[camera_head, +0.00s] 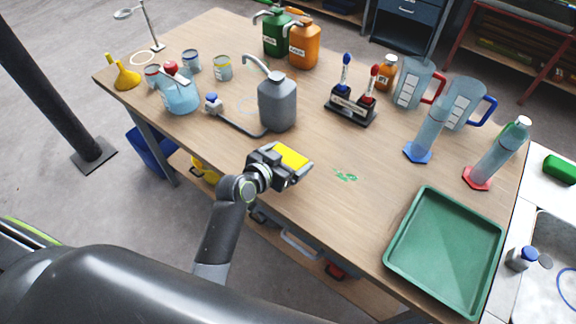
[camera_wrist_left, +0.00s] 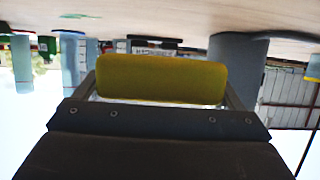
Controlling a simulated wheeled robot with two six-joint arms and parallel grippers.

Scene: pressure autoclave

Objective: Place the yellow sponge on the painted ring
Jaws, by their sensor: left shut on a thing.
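The yellow sponge (camera_head: 291,156) is between the fingers of my left gripper (camera_head: 287,167), which is shut on it and holds it by the near edge of the wooden table. In the left wrist view the sponge (camera_wrist_left: 160,80) spans the gap between the two fingers (camera_wrist_left: 160,94). A thin pale orange ring (camera_head: 142,58) is painted at the far left of the table, well apart from the sponge. A faint bluish arc (camera_head: 241,106) also shows on the table, partly hidden by the grey canister. My right gripper is in neither view.
A flask (camera_head: 180,95), small jars and yellow funnels (camera_head: 124,75) stand at left. A green tray (camera_head: 446,248) lies at right.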

